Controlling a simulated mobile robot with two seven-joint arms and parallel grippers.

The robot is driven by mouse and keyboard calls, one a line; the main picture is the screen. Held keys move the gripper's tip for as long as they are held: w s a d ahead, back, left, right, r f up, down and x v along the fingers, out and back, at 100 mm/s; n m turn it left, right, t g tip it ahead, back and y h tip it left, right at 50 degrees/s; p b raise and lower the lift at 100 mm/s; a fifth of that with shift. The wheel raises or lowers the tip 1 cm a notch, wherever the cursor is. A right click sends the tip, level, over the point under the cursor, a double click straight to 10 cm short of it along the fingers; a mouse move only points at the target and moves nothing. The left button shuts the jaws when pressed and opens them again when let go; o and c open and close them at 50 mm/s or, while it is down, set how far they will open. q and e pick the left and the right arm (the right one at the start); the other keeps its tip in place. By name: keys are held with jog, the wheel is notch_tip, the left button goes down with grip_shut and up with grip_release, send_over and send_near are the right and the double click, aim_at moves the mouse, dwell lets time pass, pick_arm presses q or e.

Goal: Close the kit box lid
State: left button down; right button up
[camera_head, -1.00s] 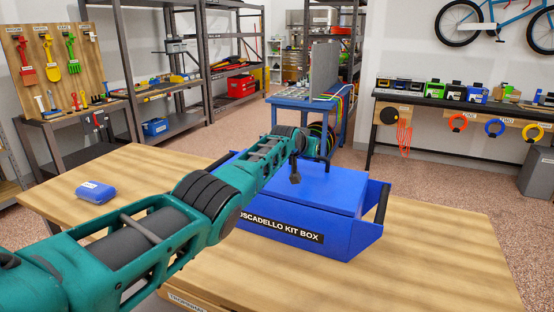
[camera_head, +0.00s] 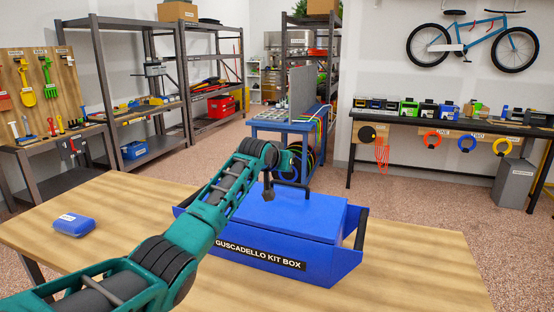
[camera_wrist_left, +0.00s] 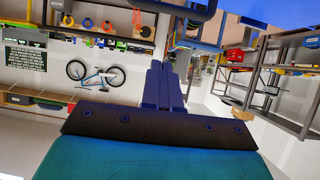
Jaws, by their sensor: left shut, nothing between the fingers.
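The blue kit box (camera_head: 312,263) stands on the wooden table, with its name label on the front. Its blue lid (camera_head: 305,216) lies flat across the top and looks down. I see no gap along its front edge. My left gripper (camera_head: 268,192) is above the far left part of the lid, shut and empty. My arm hides the box's left end, and I cannot tell whether the fingertips touch the lid. The left wrist view shows the shut fingers (camera_wrist_left: 163,86) side by side. My right gripper is not in view.
A small blue case (camera_head: 74,225) lies on the left of the wooden table (camera_head: 400,280). The tabletop right of the box is clear. Behind stands a blue workbench (camera_head: 285,127). Shelves and a pegboard line the left, and a black bench (camera_head: 450,125) the right.

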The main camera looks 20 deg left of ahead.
pick_arm(q)
jog(key=shift+r+v, duration=0.25)
jog(key=shift+v, duration=2.45)
jog(key=shift+w+f, duration=0.1)
jog(key=s+d+f+m+g, duration=0.1)
jog(key=s+d+f, duration=0.2)
jog(key=s+f, duration=0.35)
jog(key=s+d+f+m+g+h, duration=0.1)
jog(key=s+d+f+g, duration=0.15)
jog(key=s+f, duration=0.4)
jog(key=s+d+f+g, duration=0.1)
jog(key=s+d+f, duration=0.2)
jog(key=s+f, duration=0.4)
jog(key=s+d+f+g, duration=0.1)
jog(key=s+f+g, duration=0.15)
jog(key=s, duration=1.15)
jog(key=s+d+f+g, duration=0.2)
jog(key=s+f, duration=0.1)
jog(key=s, duration=1.1)
jog(key=w+d+f+m+t+h, duration=0.1)
jog(key=w+d+f+t, duration=0.2)
jog(key=w+f+t, duration=0.4)
jog(key=shift+w+f+h, duration=0.4)
jog(key=shift+w+f, duration=0.25)
jog(key=shift+f, duration=0.1)
